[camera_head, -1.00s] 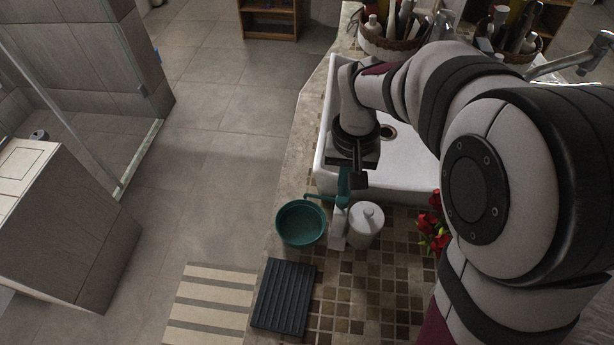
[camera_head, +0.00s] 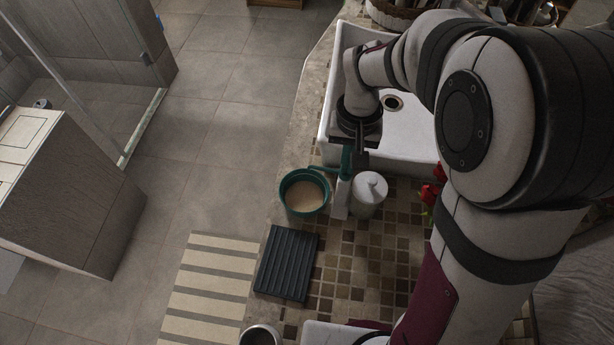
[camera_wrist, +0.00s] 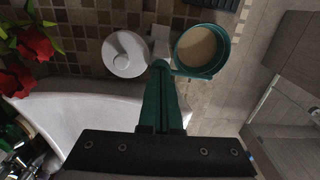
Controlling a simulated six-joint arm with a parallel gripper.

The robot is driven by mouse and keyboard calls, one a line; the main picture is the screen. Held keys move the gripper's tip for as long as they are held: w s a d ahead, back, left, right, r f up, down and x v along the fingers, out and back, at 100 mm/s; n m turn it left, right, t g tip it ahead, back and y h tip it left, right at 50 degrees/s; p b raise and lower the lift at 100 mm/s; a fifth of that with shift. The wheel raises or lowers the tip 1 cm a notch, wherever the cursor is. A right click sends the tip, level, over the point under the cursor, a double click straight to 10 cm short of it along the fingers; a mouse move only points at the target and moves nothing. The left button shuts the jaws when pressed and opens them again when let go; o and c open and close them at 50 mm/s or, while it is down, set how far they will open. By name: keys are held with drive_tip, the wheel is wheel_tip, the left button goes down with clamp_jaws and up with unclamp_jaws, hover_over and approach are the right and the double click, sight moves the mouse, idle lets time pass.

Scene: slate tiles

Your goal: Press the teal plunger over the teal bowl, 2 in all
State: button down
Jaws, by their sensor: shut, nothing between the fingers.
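The teal plunger (camera_wrist: 161,66) tops a slim pale dispenser (camera_head: 340,198); its spout reaches left over the teal bowl (camera_head: 284,196). The bowl holds a layer of tan liquid, which also shows in the wrist view, where the bowl (camera_wrist: 228,48) is at upper right. My gripper (camera_head: 346,174) is shut, pointing down right at the plunger's top. In the wrist view its closed teal-looking fingers (camera_wrist: 160,76) end at the plunger and hide part of it. I cannot tell whether they touch it or how far down it is.
A white lidded jar (camera_head: 369,195) stands close to the dispenser's right. Red flowers (camera_head: 432,192) are farther right. A white sink (camera_head: 412,140) lies behind. A black ridged mat (camera_head: 287,263) lies in front, and a metal cup (camera_head: 260,336) stands at the bottom edge.

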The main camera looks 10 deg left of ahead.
drive_tip(key=shift+r, duration=1.45)
drive_tip(key=shift+f, duration=0.1)
drive_tip(key=shift+f, duration=1.35)
drive_tip(key=shift+r, duration=1.45)
drive_tip(key=shift+r, duration=0.1)
wheel_tip(320, 180, up, 6)
drive_tip(key=shift+f, duration=0.1)
